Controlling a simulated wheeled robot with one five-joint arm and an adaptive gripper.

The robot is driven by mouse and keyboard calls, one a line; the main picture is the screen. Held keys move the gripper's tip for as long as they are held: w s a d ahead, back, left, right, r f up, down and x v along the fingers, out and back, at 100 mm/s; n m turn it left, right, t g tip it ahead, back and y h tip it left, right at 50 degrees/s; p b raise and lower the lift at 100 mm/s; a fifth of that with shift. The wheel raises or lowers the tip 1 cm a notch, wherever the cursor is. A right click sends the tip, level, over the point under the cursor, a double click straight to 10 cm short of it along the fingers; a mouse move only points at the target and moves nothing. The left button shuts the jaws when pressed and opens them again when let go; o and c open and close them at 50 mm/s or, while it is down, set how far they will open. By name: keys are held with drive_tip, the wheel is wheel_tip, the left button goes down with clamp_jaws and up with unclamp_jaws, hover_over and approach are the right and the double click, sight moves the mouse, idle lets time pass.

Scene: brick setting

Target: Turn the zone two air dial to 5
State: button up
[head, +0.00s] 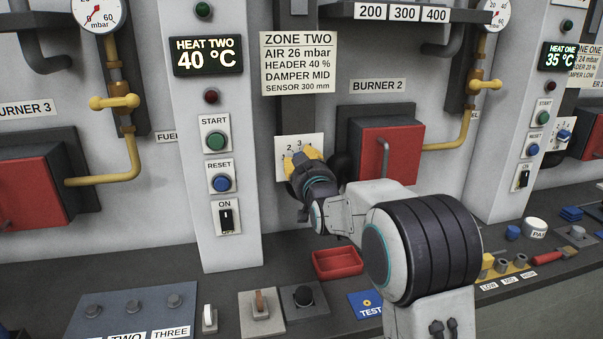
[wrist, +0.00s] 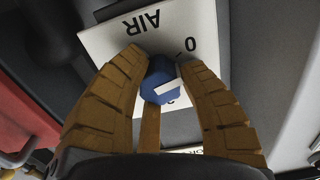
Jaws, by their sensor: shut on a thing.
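The zone two air dial is a blue knob (wrist: 160,82) with a white pointer mark, on a white plate (head: 284,142) below the zone two sign. The plate also shows in the wrist view (wrist: 107,45), upside down, with AIR and 0 readable. My gripper (head: 303,160) is at the plate in the head view and hides the knob there. In the wrist view, its yellow-brown fingers (wrist: 162,72) are shut on the knob from both sides. Fingers cover most of the scale, so the number the pointer marks cannot be told.
The zone two sign (head: 298,64) reads AIR 26 mbar. A white column (head: 232,245) with buttons stands left of the dial. The red burner 2 box (head: 390,150) is close on the right. A red tray (head: 338,263) sits on the ledge below.

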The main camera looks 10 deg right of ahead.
drive_tip(key=m+b, duration=0.3)
drive_tip(key=b, duration=0.1)
drive_tip(key=shift+m, duration=0.4)
drive_tip(key=m+b, duration=0.3)
drive_tip(key=m, duration=0.1)
drive_tip(key=shift+r+b, duration=0.1)
drive_tip(key=shift+b, duration=0.2)
drive_tip(key=m+b, duration=0.2)
drive_tip(key=m, duration=0.3)
drive_tip(key=shift+b, duration=0.3)
drive_tip(key=m+b, duration=0.1)
drive_tip(key=m, duration=0.2)
drive_tip(key=shift+r+m+b, duration=0.1)
drive_tip(key=shift+m+b, duration=0.2)
drive_tip(key=shift+b, duration=0.05)
drive_tip(key=m+b, duration=0.1)
drive_tip(key=m, duration=0.2)
drive_tip(key=shift+m, duration=0.3)
drive_tip(key=m+b, duration=0.1)
drive_tip(key=m, duration=0.3)
drive_tip(key=shift+m, duration=0.3)
drive_tip(key=m+b, duration=0.1)
drive_tip(key=m, duration=0.3)
drive_tip(key=shift+m+b, duration=0.35)
drive_tip(key=shift+m, duration=1.85)
